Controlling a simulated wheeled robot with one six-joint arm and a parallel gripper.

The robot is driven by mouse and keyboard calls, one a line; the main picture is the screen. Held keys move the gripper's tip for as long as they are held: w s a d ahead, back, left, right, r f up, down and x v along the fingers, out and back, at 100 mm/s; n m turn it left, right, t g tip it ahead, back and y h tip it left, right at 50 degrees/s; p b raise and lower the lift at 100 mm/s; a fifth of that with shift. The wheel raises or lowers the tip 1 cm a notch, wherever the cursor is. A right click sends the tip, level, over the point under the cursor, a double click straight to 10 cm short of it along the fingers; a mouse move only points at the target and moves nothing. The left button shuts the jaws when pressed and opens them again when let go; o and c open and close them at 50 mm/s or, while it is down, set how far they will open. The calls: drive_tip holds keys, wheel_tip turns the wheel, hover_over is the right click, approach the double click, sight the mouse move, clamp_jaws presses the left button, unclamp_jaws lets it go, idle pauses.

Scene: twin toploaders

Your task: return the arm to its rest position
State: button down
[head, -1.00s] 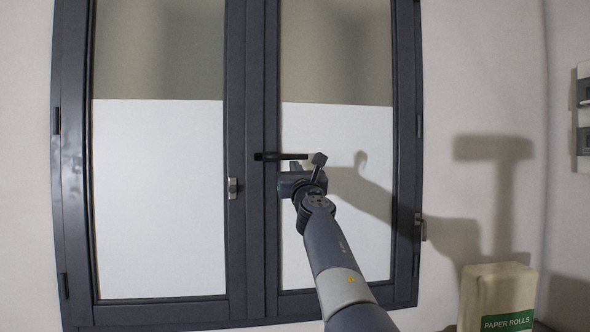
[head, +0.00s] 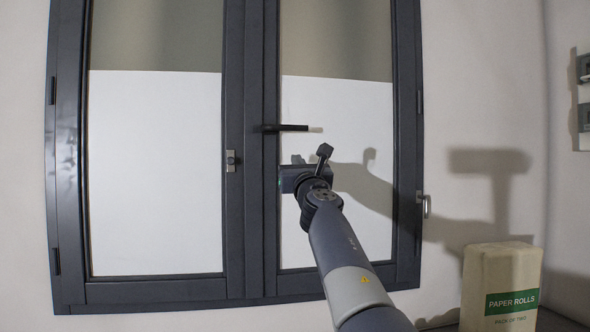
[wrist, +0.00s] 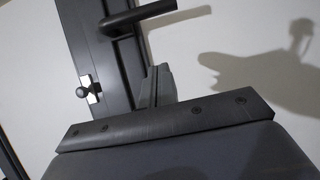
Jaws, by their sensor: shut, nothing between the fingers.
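My gripper (head: 298,160) is in front of the right pane of a dark-framed double window, a little below the black handle (head: 291,128). It is apart from the handle in the head view. In the wrist view the gripper's fingers (wrist: 157,86) stand together, shut with nothing held, and the handle (wrist: 140,17) lies beyond them at the top. The handle lies level, pointing right, and both sashes look closed. My arm reaches up from the lower right of the head view.
A small metal catch (head: 231,161) sits on the left sash's frame. A metal fitting (head: 424,204) is at the window's right edge. A paper rolls pack (head: 500,285) stands at the lower right. Wall-mounted grey boxes (head: 584,118) show at the right edge.

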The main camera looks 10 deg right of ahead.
drive_tip(key=b+v, duration=0.3)
drive_tip(key=v, duration=0.2)
drive_tip(key=shift+s+f, duration=0.15)
drive_tip(key=shift+s, duration=0.1)
drive_tip(key=w+r+p, duration=0.8)
drive_tip(key=p, duration=0.4)
drive_tip(key=shift+r, duration=0.2)
drive_tip(key=shift+f, duration=0.15)
idle(0.5)
